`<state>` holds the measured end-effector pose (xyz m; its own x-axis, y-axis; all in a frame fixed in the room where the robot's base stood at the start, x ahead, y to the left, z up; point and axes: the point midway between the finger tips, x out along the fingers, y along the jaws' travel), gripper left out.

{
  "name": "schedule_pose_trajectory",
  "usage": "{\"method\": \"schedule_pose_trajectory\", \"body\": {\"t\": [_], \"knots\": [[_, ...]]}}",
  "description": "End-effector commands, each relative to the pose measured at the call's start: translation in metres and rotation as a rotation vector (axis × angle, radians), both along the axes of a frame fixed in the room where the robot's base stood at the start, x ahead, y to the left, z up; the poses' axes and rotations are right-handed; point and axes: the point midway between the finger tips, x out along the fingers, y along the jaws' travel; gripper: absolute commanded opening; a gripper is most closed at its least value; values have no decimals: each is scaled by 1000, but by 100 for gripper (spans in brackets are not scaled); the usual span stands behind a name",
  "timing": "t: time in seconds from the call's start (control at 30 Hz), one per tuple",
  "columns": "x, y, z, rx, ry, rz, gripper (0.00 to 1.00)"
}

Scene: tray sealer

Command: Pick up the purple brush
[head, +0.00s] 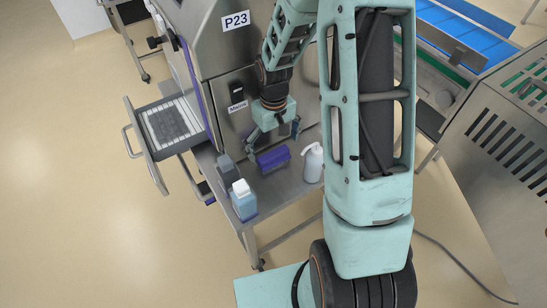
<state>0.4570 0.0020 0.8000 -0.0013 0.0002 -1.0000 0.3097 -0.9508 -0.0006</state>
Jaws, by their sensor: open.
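The purple brush (273,159) lies on a small steel shelf (284,191) at the front of the machine. My gripper (273,142) is open, with its two fingers spread, close behind and above the brush. The left finger comes down near the brush's left end. The right finger is beyond its right end. I cannot tell whether either finger touches the brush. Nothing is held between the fingers.
A white pump bottle (312,163) stands right of the brush. A blue bottle with a white cap (243,202) and a dark grey bottle (228,176) stand to its left. The machine's steel front (228,97) rises behind. An open drawer (171,125) juts out left.

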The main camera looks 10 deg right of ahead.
Motion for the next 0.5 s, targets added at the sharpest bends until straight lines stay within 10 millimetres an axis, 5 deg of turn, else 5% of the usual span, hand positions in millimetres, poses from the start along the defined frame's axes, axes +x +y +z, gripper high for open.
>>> {"method": "schedule_pose_trajectory", "body": {"t": [0.5], "knots": [[0, -4, -55, 0, 1, 0, 97]]}}
